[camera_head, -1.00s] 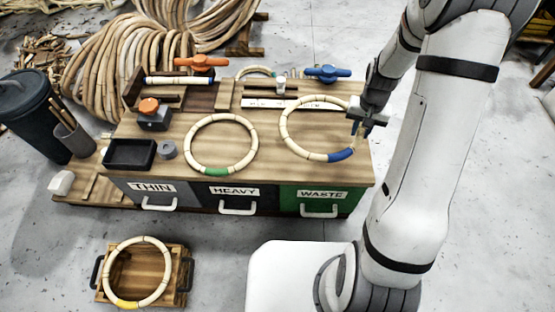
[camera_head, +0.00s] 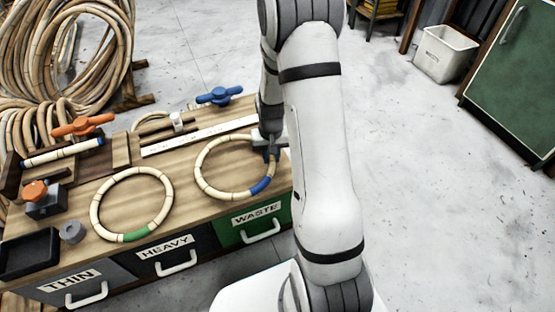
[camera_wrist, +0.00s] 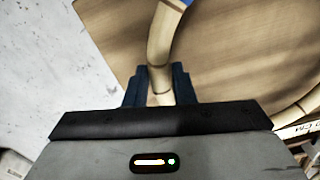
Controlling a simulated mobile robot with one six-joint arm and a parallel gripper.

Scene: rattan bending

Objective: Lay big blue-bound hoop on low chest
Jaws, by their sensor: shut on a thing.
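The big hoop is a pale cane ring with a blue binding (camera_head: 261,186). It is over the right end of the workbench top. My gripper (camera_head: 270,150) is shut on its right side. In the wrist view the hoop's cane (camera_wrist: 160,38) passes between the two dark fingers (camera_wrist: 159,88). I cannot tell whether the hoop rests on the bench or is just above it. A green cabinet (camera_head: 515,75) with a handle stands at the upper right. I cannot make out for certain which piece is the low chest.
A green-bound hoop (camera_head: 136,237) lies left on the workbench (camera_head: 182,205), near an orange-topped block (camera_head: 38,198) and a black tray (camera_head: 28,253). Blue (camera_head: 220,96) and orange (camera_head: 83,125) clamps are at the back. A white bin (camera_head: 446,54) stands on open floor (camera_head: 420,190).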

